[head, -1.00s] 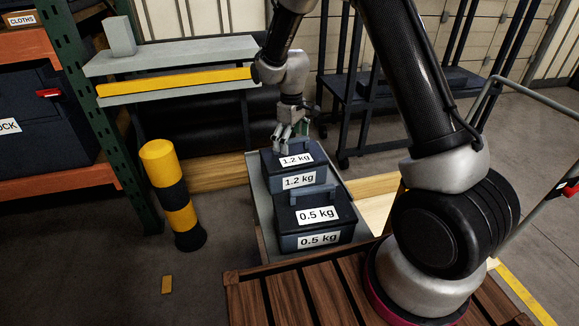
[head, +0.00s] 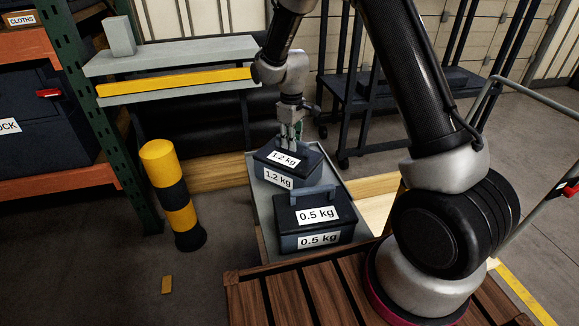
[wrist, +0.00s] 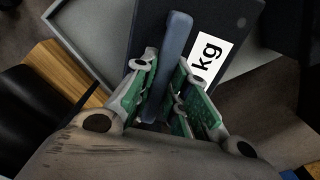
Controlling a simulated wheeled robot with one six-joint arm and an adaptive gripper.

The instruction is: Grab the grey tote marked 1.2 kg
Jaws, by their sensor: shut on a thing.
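The grey tote marked 1.2 kg (head: 287,164) has a dark lid with labels on its top and front. It is at the back of the grey tray and sits turned at an angle to the tray's sides. My gripper (head: 290,145) is above its lid, shut on its handle. In the wrist view my gripper (wrist: 168,95) has its green finger pads on either side of the blue-grey handle (wrist: 172,55). I cannot tell whether the tote's bottom touches the tray.
A second tote marked 0.5 kg (head: 310,218) stands just in front. Both are over a grey tray (head: 345,190). A yellow and black post (head: 172,195) stands to the left. A press-like bench with a yellow bar (head: 175,82) is behind on the left.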

